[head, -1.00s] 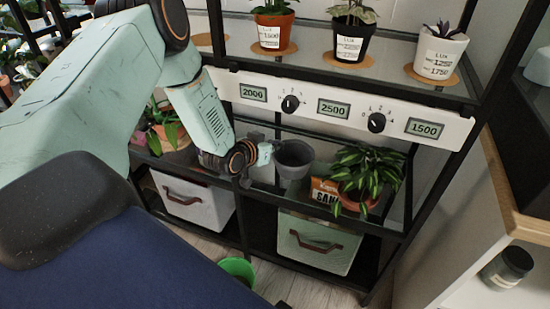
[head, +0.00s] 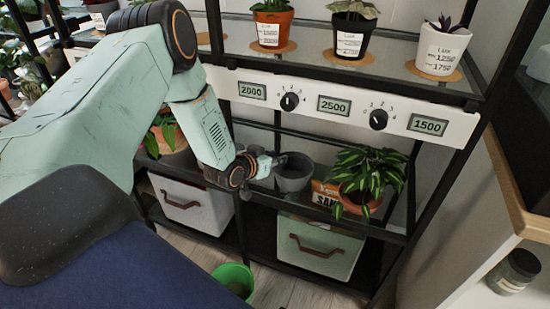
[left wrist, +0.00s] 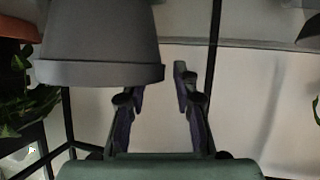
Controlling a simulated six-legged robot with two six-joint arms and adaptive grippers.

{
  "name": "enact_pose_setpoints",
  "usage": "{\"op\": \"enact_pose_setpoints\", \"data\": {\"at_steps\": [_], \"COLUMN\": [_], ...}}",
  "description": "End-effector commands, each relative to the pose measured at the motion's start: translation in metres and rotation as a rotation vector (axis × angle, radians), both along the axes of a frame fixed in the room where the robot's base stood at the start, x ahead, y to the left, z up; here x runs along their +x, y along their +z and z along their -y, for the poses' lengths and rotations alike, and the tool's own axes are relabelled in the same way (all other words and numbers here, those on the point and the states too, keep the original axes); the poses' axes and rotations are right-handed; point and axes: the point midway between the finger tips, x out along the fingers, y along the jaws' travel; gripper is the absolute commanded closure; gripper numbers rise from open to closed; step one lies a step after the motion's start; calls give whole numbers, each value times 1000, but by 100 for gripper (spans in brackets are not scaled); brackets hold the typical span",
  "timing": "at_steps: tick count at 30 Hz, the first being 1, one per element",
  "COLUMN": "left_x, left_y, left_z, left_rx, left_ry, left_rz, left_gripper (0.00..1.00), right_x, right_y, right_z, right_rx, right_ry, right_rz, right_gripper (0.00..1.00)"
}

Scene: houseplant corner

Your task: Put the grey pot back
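The grey pot (head: 293,174) is upright at the middle lower shelf (head: 395,237), left of the sand bag and leafy plant; its base appears to rest on the shelf. My left gripper (head: 274,161) is at the pot's left rim. In the left wrist view the pot (left wrist: 98,45) fills the upper left. My left gripper's fingers (left wrist: 158,85) are apart there, one to the right of the rim with a small gap. The other fingertip is hidden by the pot. My right gripper is not in view.
A sand bag (head: 325,192) and a leafy plant (head: 366,180) stand right of the pot. A panel with dials (head: 335,105) runs above. Storage bins (head: 318,247) sit below. A green bucket (head: 233,279) is on the floor.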

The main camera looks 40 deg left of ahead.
Motion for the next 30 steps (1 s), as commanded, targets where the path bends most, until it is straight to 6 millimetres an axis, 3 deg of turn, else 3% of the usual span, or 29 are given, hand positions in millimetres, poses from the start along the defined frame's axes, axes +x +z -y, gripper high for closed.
{"op": "enact_pose_setpoints", "data": {"at_steps": [9,24,30], "left_x": [-1,-80,-100], "left_y": [5,46,55], "left_z": [0,-1,-1], "left_rx": [0,-4,-1], "left_ry": [1,5,4], "left_rz": [0,-1,0], "left_gripper": [71,71,71], "right_x": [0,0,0], "right_y": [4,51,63], "right_z": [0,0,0], "right_rx": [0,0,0], "right_ry": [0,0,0], "right_rz": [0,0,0], "right_gripper": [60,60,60]}}
